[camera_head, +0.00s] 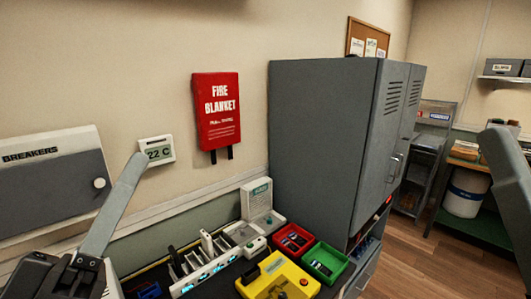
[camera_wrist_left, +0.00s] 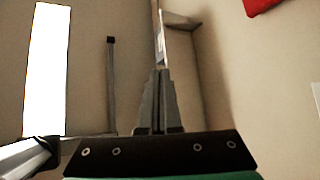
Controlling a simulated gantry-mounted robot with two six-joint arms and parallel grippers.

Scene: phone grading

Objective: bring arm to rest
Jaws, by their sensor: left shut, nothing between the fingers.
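My left gripper (camera_wrist_left: 158,75) is shut in the left wrist view, its two grey fingers together with nothing between them. A grey link at the right edge of the head view looks like my right arm. My right gripper is not in view.
The bench holds a yellow device (camera_head: 278,281), a red bin (camera_head: 293,239), a green bin (camera_head: 324,262), a lit rack (camera_head: 205,270) and a white-and-grey machine (camera_head: 257,205). A tall grey cabinet (camera_head: 322,140) stands behind. A fire blanket (camera_head: 216,110) and breaker box (camera_head: 50,190) are on the wall.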

